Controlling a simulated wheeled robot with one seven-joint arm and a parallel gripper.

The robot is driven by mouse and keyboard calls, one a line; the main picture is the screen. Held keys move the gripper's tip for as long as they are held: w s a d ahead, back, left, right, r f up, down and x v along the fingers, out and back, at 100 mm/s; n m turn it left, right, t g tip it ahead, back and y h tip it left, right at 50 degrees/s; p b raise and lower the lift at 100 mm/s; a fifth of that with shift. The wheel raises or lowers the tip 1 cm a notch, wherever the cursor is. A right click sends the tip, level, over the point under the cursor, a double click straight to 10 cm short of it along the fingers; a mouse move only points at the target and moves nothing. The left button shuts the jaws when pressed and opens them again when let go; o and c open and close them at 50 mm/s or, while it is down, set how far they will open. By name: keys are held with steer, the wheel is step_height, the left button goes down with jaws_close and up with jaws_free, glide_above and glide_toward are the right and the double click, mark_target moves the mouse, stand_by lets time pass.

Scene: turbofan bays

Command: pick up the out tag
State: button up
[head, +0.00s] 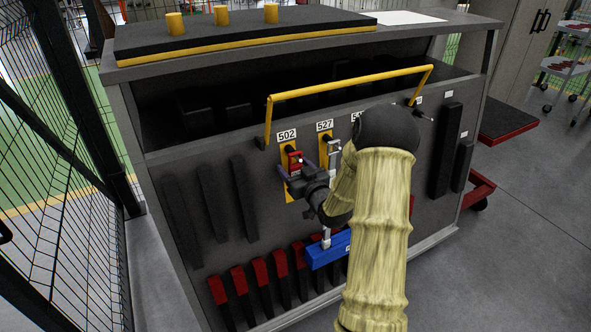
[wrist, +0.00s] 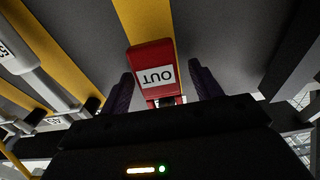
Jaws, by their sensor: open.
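The out tag (head: 295,162) is a small red block hanging on the yellow plate under the label 502, on the front panel of the grey cabinet. In the wrist view the red tag (wrist: 150,58) shows a white label reading OUT, upside down. My gripper (head: 296,172) is at the tag. In the wrist view my gripper (wrist: 163,90) is open, with one dark purple finger on each side of the tag's lower part. Gaps show between the fingers and the tag, so it does not look gripped. My arm hides part of the panel to the right.
A yellow rail (head: 345,84) runs above the labels. A second yellow plate (head: 324,152) with a grey fitting hangs under 527, close right of the tag. A blue block (head: 327,250) and several red-topped handles are below. A mesh fence (head: 62,200) stands at left.

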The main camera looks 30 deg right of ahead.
steer(key=c, duration=1)
steer(key=shift+c, duration=0.2)
steer(key=shift+r, duration=0.65)
steer(key=s+p, duration=0.5)
steer(key=s, duration=1)
steer(key=shift+s+d+r, duration=0.35)
steer(key=shift+s+r, duration=0.05)
steer(key=shift+r, duration=0.05)
steer(key=shift+s+p, duration=0.1)
steer(key=shift+p, duration=0.6)
